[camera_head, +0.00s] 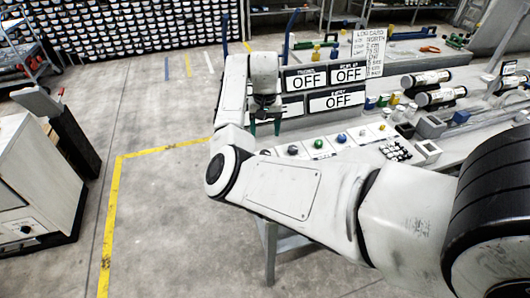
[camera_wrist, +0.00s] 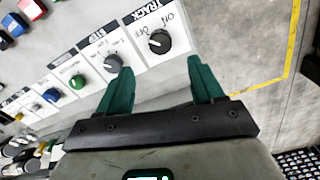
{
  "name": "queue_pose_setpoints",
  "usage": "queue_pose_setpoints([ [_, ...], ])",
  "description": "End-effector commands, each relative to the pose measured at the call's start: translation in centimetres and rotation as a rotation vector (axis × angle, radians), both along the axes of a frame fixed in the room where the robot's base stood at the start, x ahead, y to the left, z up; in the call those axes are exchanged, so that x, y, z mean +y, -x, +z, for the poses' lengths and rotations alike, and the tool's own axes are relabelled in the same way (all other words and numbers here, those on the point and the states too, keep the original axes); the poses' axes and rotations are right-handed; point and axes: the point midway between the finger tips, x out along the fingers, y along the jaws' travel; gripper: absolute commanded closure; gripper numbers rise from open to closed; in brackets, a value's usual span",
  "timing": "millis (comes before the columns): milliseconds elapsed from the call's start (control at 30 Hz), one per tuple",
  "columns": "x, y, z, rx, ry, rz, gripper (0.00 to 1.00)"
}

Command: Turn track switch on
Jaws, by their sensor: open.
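The track switch (camera_wrist: 159,41) is a round dark knob on a white plate marked TRACK, with ON and OFF written beside it, in the upper middle of the wrist view. A pale mark on the knob seems to face the OFF side. My gripper (camera_wrist: 161,72) has green fingers spread apart and empty. In the wrist picture the knob appears beyond the fingertips, between their lines, and not between the fingers. In the head view my gripper (camera_head: 265,126) points down at the left end of the control panel, where the track switch is hidden from me.
A grey knob (camera_wrist: 112,62), a green knob (camera_wrist: 77,81) and a blue knob (camera_wrist: 51,95) line the panel beside the track plate. Signs behind the panel read OFF (camera_head: 339,99). Core tubes (camera_head: 440,96) lie at right. Open floor (camera_head: 165,200) lies left of the bench.

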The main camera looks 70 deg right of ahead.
Motion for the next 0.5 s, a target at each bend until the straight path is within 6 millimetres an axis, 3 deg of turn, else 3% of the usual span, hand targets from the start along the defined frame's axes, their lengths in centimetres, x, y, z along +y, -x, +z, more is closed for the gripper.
queue_pose_setpoints([
  [167, 0.1, 0.0, -1.8, 0.002, -0.006, 0.0, 0.33],
  [500, 0.1, 0.0, -7.8, 0.0, -0.005, 0.0, 0.33],
])
